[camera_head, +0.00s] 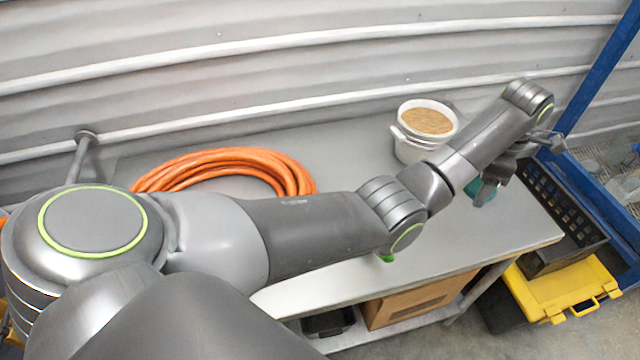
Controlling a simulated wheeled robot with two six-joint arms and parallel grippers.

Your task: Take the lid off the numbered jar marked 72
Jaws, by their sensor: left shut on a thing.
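My left arm reaches across the bench from the left, and its wrist hides much of the area around its hand. My left gripper (489,190) is low over the bench's right end, shut on a teal object (474,187). Only a small part of this object shows beside the dark fingers, so I cannot tell whether it is a lid or a jar. No number 72 is readable anywhere. My right gripper is not in view.
A white tub (408,148) of tan grains stands behind my forearm on the grey bench (345,150). An orange hose coil (290,172) lies left of it. A black crate (562,213), a yellow-lidded box (565,290) and a blue post (597,70) are at the right.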

